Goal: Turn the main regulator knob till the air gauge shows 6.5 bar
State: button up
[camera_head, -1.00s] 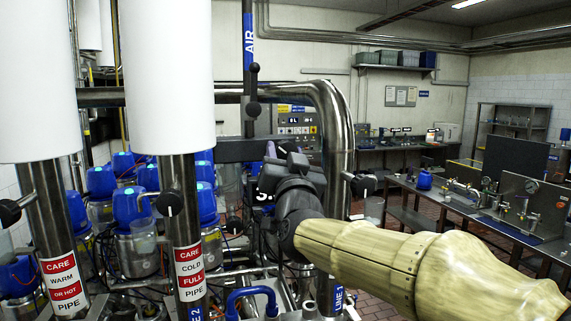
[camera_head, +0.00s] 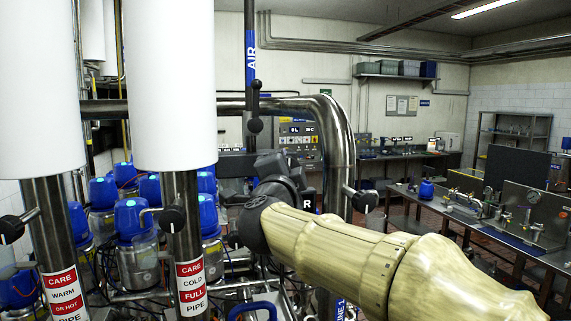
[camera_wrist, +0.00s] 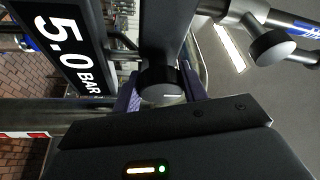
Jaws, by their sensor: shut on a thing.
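The main regulator knob (camera_wrist: 161,84) is a dark round knob with a white mark, seen in the wrist view. My gripper (camera_wrist: 160,92) has its purple fingers on either side of it and is shut on it. The air gauge (camera_wrist: 68,45) is a black display with a white border, turned sideways in the wrist view, and it reads 5.0 BAR. In the head view my gripper (camera_head: 268,168) is at the pipework, and its fingers and the knob are hidden behind my wrist. Only a corner of the gauge with the letter R (camera_head: 308,204) shows there.
A black-knobbed valve lever (camera_wrist: 272,45) stands close to my gripper at the right of the wrist view. A thick steel pipe (camera_head: 336,140) bends down beside my arm. White-sleeved pipes (camera_head: 175,80) stand left. A workbench (camera_head: 480,235) is at right.

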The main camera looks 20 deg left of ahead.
jog(key=m+p, duration=0.1)
jog(key=m, duration=0.1)
jog(key=m+g, duration=0.1)
jog(key=m, duration=0.1)
jog(key=shift+r+g+h+p, duration=0.1)
jog(key=shift+g+h+p, duration=0.2)
jog(key=shift+p, duration=0.1)
jog(key=o, duration=1)
jog(key=shift+c, duration=0.2)
jog(key=s+d+b, duration=0.2)
jog(key=s+b, duration=0.3)
jog(key=s, duration=1.2)
jog(key=shift+d, duration=0.35)
